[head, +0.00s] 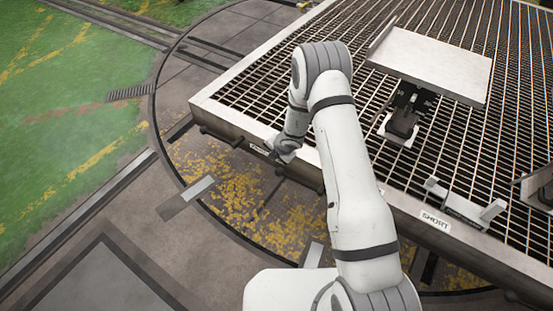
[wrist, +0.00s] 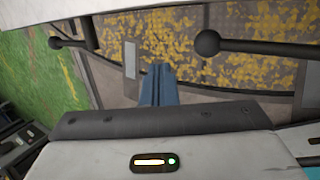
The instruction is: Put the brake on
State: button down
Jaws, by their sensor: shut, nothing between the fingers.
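Two dark levers with round ball knobs stick out from the side of the grated deck. In the wrist view one knob (wrist: 207,43) is close on the right and the other (wrist: 55,42) is farther off at upper left. In the head view a dark lever (head: 220,135) shows left of my gripper and another knob (head: 279,171) shows just below it. I cannot tell which one is the brake. My gripper (head: 285,154) is at the deck's near edge; its blue fingers (wrist: 158,68) are shut and empty, between the two knobs and apart from both.
The grated deck (head: 270,95) fills the upper right, with a tilted grey panel (head: 430,62) on a post and a bracket (head: 465,207) behind a "SHORT" label (head: 435,221). Yellow-flecked ground (head: 225,175) lies below the deck's edge. Green floor (head: 70,90) is open at left.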

notch_tip(320, 180, up, 7)
jog(key=a+p, duration=0.1)
jog(key=p, duration=0.1)
jog(key=shift+a+p, duration=0.25)
jog(key=shift+p, duration=0.1)
jog(key=shift+w, duration=0.1)
jog(key=s+d+r+n+y+p, duration=0.1)
jog(key=s+r+n+p, duration=0.2)
jog(key=r+n, duration=0.65)
jog(key=s+d+r+n+p, duration=0.1)
jog(key=s+r+n+p, duration=0.35)
jog(key=r, duration=1.05)
jog(key=s+d+r+n+y+p, duration=0.1)
jog(key=s+r+n+p, duration=0.2)
jog(key=r+n, duration=0.75)
jog(key=s+d+r+n+h+p, duration=0.3)
jog(key=s+d+r+n+p, duration=0.1)
jog(key=s+d+r+n, duration=0.3)
jog(key=s+d+r+n+g+h+p, duration=0.1)
jog(key=s+d+r+n+p, duration=0.4)
jog(key=s+r+n, duration=0.7)
jog(key=s+d+r+h, duration=0.1)
jog(key=s+d+r, duration=0.1)
jog(key=s, duration=0.2)
jog(key=shift+d+g+h, duration=0.3)
jog(key=shift+h, duration=0.1)
jog(key=shift+s, duration=0.1)
